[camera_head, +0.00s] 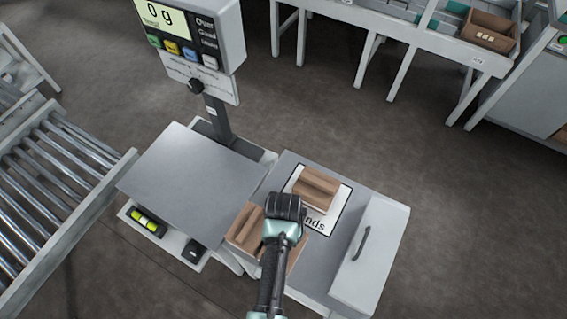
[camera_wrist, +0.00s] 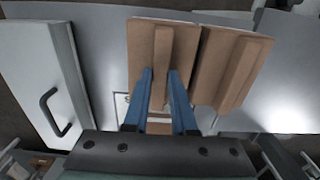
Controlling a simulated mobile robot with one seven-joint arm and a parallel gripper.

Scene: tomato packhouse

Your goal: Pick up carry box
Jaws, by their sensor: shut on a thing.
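Two brown carry boxes, each with a raised central ridge, sit side by side in the wrist view. My gripper (camera_wrist: 162,76) has its blue fingers on either side of the ridge of the left-hand box (camera_wrist: 143,50); the right-hand box (camera_wrist: 213,62) is close beside it. In the head view my gripper (camera_head: 283,204) hides most of the held box (camera_head: 293,258); the neighbouring box (camera_head: 243,228) shows at its left. Another brown box (camera_head: 319,184) lies on a white, black-edged label on the grey bench. I cannot tell whether the held box is lifted.
A scale with a flat grey plate (camera_head: 194,172) and a display (camera_head: 165,18) reading 0 g stands left. A white unit with a dark handle (camera_head: 361,243) stands right. A roller conveyor (camera_head: 50,190) is far left. A brown crate (camera_head: 488,32) sits on the back table.

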